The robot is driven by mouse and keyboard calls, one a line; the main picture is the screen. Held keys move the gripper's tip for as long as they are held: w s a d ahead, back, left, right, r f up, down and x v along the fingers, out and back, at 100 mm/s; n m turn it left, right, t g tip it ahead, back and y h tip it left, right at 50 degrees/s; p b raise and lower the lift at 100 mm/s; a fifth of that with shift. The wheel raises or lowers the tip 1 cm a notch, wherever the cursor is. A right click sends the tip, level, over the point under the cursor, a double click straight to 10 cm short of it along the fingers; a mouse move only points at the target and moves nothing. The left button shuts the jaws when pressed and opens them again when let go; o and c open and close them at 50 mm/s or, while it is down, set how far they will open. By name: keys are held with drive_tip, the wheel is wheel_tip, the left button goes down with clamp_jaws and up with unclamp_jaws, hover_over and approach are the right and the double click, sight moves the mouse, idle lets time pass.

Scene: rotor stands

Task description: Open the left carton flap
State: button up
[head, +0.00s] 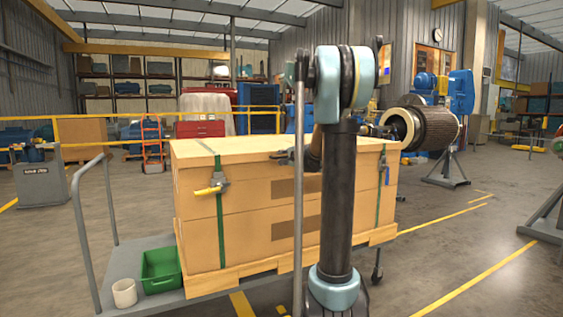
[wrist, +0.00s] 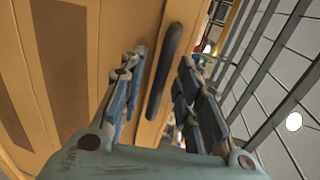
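No carton with flaps is clear in view; a large wooden crate (head: 245,230) with a closed lid (head: 230,148) stands on a grey cart. A green strap (head: 220,230) and a metal latch with a yellow handle (head: 210,190) are on its left front. In the wrist view my gripper (wrist: 162,60) is open, with fingers either side of a dark bar handle (wrist: 165,70) on the wood. I cannot tell whether they touch it.
A green bin (head: 161,270) and a white cup (head: 124,292) are on the cart's left end, near its upright grey rail (head: 84,235). A rotor on a stand (head: 438,130) is behind at the right. The floor at the right front is mostly clear.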

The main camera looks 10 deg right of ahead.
drive_tip(key=shift+x, duration=0.95)
clamp_jaws()
drive_tip(key=shift+a, duration=0.1)
